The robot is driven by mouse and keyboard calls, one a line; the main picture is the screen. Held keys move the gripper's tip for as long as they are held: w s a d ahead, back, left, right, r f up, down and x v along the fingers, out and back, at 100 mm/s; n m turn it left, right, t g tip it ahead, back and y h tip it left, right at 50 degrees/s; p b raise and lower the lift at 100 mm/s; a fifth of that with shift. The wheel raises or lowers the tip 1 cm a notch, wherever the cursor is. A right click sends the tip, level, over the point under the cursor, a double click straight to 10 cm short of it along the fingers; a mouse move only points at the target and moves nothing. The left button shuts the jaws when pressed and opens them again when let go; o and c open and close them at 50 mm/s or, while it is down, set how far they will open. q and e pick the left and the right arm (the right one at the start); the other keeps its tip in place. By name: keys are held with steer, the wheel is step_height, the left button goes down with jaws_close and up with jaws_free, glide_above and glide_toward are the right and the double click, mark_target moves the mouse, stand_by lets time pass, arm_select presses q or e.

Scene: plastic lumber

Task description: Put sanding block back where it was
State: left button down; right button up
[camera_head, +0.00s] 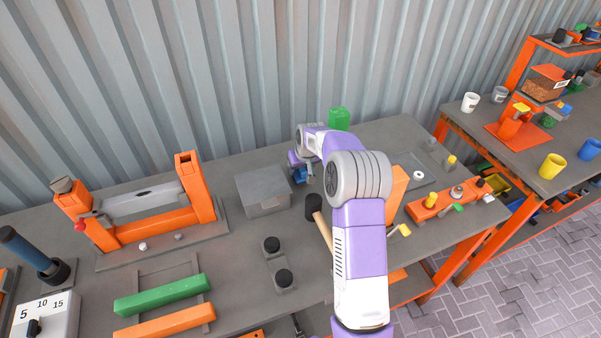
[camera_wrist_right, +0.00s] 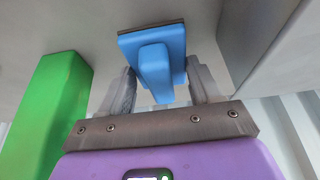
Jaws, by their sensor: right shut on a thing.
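The blue sanding block (camera_wrist_right: 156,58), with a raised grip and a thin dark base, is between the fingers of my right gripper (camera_wrist_right: 163,80) in the right wrist view. The fingers are shut on its grip. The base faces the grey bench top; I cannot tell whether it touches. In the head view my right gripper (camera_head: 304,169) is at the back of the bench, just right of the grey box, with a little of the blue sanding block (camera_head: 299,176) showing. My arm hides part of that area. My left gripper is not in view.
The grey box (camera_head: 262,192) stands close on the left. A green block (camera_head: 339,119) stands behind my arm; it also shows in the wrist view (camera_wrist_right: 48,115). A mallet (camera_head: 316,209) lies in front. The corrugated wall (camera_head: 230,80) rises behind the bench.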

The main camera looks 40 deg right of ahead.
step_height(320, 180, down, 2)
steer(key=shift+r, duration=0.1)
steer(key=o, duration=0.7)
steer(key=shift+f, duration=0.2)
steer(key=shift+c, duration=0.2)
steer(key=o, duration=0.5)
steer(key=shift+c, duration=0.2)
